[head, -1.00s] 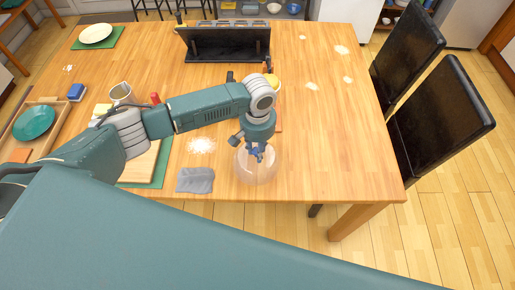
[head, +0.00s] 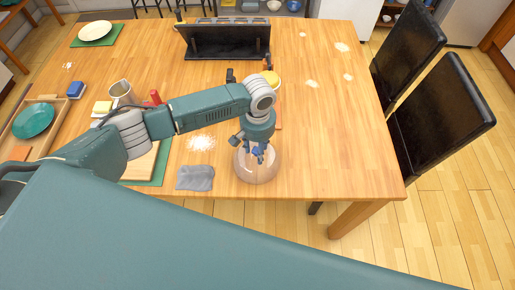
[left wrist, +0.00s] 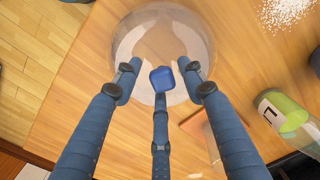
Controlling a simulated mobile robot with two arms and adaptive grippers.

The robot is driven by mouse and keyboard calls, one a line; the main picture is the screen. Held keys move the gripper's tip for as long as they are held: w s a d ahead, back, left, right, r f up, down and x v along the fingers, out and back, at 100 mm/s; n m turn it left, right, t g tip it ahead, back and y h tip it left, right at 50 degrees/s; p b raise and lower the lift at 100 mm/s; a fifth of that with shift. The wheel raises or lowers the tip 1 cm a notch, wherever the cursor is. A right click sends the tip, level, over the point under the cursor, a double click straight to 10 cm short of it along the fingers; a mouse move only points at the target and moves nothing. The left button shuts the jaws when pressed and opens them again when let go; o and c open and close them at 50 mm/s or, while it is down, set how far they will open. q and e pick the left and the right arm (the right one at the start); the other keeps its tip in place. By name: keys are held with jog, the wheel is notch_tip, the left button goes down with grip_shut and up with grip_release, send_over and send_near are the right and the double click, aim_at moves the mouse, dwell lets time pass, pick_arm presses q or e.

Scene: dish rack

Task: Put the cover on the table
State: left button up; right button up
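The cover (head: 257,174), a clear see-through dome, is at the table's front edge side, right of the grey cloth. It appears to rest on the wooden table (head: 320,140). My left gripper (head: 257,153) is right above its top. In the left wrist view the cover (left wrist: 150,18) lies at the top, beyond the fingertips. The blue fingers of the left gripper (left wrist: 161,83) are spread apart there, with nothing clearly clamped between them. Whether a fingertip touches the cover cannot be told. My right gripper is not in view.
A grey cloth (head: 195,178) and white powder (head: 201,143) lie left of the cover. A black stand (head: 226,44) is at the back. Two black chairs (head: 440,115) stand right. The table's right part is mostly clear.

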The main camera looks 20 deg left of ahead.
pick_arm(q)
jog(key=shift+r, duration=0.15)
notch_tip(320, 180, up, 12)
dwell(0.6)
jog(key=shift+c, duration=0.2)
grip_shut()
dwell(0.9)
notch_tip(320, 180, up, 12)
jog(key=p, duration=0.8)
dwell(0.9)
